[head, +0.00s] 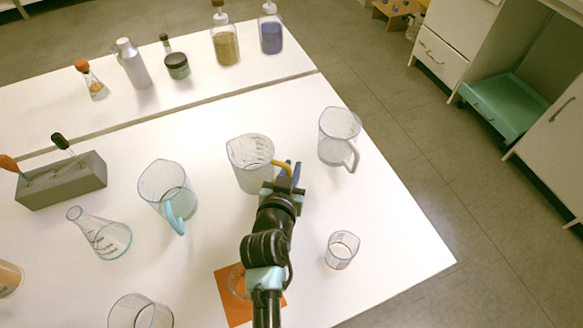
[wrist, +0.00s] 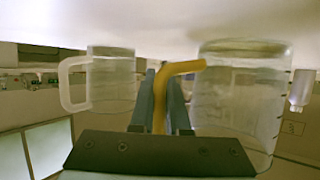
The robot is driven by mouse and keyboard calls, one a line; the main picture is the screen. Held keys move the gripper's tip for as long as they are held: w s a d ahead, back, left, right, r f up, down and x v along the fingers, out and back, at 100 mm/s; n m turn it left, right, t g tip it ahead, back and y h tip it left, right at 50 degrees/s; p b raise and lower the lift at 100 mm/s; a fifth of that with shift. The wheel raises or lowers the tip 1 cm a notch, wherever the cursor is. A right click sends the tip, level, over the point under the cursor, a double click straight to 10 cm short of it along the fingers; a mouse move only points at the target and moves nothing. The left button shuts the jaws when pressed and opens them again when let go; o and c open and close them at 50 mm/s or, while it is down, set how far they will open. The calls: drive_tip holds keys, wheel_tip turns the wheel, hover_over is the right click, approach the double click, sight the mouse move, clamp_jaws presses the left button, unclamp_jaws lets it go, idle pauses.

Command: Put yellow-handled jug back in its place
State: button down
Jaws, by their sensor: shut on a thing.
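The yellow-handled jug (head: 247,163) is clear with measuring marks and stands roughly upright over the white table, between two other jugs. It shows at the right of the wrist view (wrist: 238,105). My gripper (head: 284,180) is shut on its yellow handle (wrist: 160,95), on the jug's right side. I cannot tell whether its base touches the table. The teal-handled jug (head: 166,184) stands to its left. The white-handled jug (head: 338,135) stands to its right and shows at the left of the wrist view (wrist: 112,85).
A small beaker (head: 341,250) stands right of my arm. An orange mat (head: 232,310) with a glass piece lies partly under my arm. A conical flask (head: 104,236) and grey block (head: 62,181) are at left. Several bottles line the back table (head: 200,92).

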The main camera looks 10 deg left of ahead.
drive_tip(key=shift+f, duration=0.15)
drive_tip(key=c, duration=0.9)
unclamp_jaws()
